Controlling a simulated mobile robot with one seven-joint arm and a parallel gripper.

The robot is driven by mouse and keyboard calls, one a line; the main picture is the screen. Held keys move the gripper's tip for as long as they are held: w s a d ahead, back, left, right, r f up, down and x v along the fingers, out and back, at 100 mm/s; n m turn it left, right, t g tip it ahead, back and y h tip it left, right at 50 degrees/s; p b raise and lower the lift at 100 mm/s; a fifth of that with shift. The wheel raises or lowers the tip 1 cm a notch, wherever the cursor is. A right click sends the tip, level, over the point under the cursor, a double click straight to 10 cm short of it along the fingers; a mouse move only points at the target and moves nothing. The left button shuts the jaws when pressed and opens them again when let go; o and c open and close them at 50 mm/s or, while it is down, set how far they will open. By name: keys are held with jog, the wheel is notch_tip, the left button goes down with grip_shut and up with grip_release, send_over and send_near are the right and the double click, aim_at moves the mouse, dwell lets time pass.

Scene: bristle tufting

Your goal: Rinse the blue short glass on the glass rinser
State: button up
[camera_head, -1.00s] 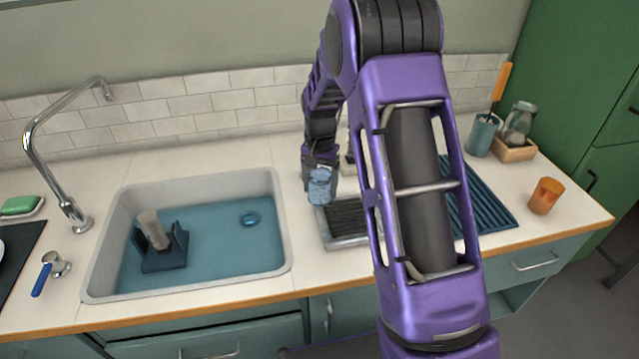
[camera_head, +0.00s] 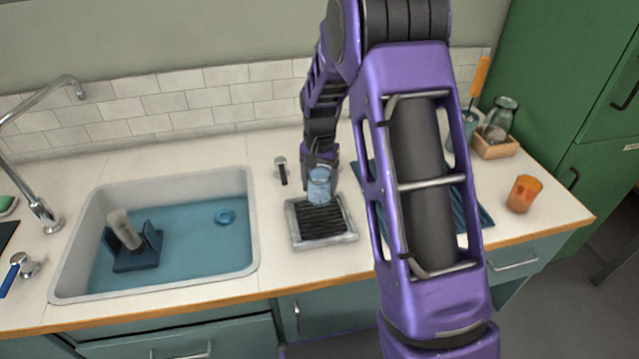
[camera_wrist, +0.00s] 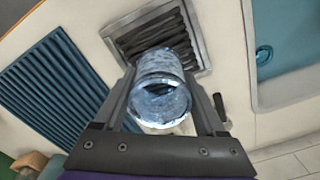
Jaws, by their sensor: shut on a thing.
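The blue short glass (camera_head: 320,184) is held in my gripper (camera_head: 320,170), over the back part of the glass rinser (camera_head: 345,239). The rinser is a square tray with a light metal frame and dark slats, set on the counter right of the sink. In the wrist view, the glass (camera_wrist: 162,90) sits between the two fingers of my gripper (camera_wrist: 165,85), with its round rim facing the camera. The rinser (camera_wrist: 202,50) lies beyond it there. I cannot tell whether the glass touches the slats.
The sink (camera_head: 245,200) with a brush stand (camera_head: 137,258) is on the left. A small tap-like fitting (camera_head: 281,165) stands behind the rinser. A blue ribbed mat (camera_head: 487,218), partly behind my arm, and an orange cup (camera_head: 523,193) are on the right. A jar stands in a wooden box (camera_head: 496,149).

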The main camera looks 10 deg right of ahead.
jog(key=b, duration=0.4)
send_over(320, 216)
jog(key=shift+w+f, duration=0.15)
jog(key=shift+f, duration=2.85)
jog(key=shift+f+b, duration=0.3)
jog(key=shift+f, duration=0.45)
jog(key=shift+r, duration=0.15)
notch_tip(320, 216, up, 7)
jog(key=p, duration=0.4)
jog(key=shift+p, duration=0.35)
